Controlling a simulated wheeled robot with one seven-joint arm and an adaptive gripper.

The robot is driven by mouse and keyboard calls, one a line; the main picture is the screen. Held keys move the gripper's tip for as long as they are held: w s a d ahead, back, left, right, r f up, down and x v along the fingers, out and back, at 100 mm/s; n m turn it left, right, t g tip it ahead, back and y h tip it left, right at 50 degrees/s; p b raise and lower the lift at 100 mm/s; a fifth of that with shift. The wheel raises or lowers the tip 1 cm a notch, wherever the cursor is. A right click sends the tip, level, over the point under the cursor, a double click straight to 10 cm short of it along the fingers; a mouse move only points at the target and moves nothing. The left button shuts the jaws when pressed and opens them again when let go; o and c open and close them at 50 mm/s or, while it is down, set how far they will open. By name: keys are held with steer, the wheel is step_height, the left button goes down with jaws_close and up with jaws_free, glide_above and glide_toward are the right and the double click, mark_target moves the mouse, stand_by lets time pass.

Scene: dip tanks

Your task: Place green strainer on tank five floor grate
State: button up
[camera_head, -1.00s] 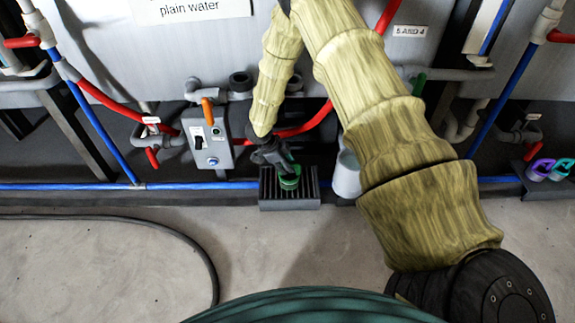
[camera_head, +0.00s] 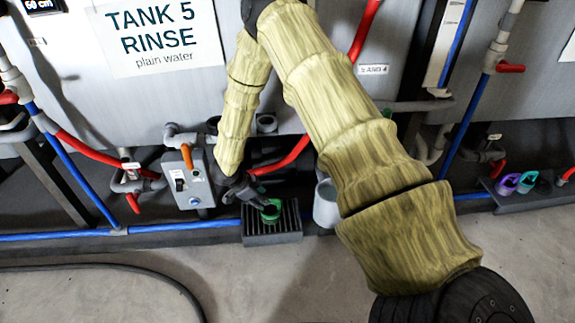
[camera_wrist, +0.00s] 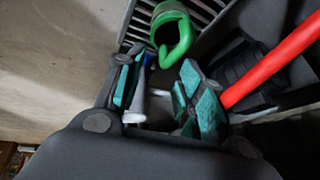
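The green strainer (camera_head: 271,211) rests on the dark slatted floor grate (camera_head: 272,239) below the tank marked "TANK 5 RINSE" (camera_head: 160,40). In the wrist view the strainer (camera_wrist: 168,17) shows as a green ring with a looped handle over the grate slats (camera_wrist: 137,27). My gripper (camera_head: 254,198) is just up and left of the strainer in the head view. In the wrist view its teal-padded fingers (camera_wrist: 163,88) are spread apart, and the strainer lies beyond their tips with no finger closed on it.
A grey control box (camera_head: 188,180) with an orange lever stands left of the grate. A pale bucket (camera_head: 325,205) stands close on its right. A red hose (camera_head: 285,160) and blue pipe (camera_head: 75,235) run nearby. Purple and teal strainers (camera_head: 516,183) sit far right.

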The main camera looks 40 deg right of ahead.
steer(key=s+a+f+n+y, duration=0.2)
steer(key=s+a+n, duration=0.3)
steer(key=s, duration=0.7)
steer(key=s+a+f+n+y, duration=0.2)
steer(key=s+a+n, duration=0.3)
steer(key=s+n, duration=0.4)
steer(key=s+a+f+n+y, duration=0.1)
steer(key=s+a+f+n, duration=0.3)
steer(key=s, duration=1.3)
steer(key=a+n, duration=0.1)
steer(key=n, duration=0.2)
steer(key=shift+f+n+y, duration=0.25)
steer(key=shift+n+y, duration=0.05)
steer(key=shift+y, duration=0.1)
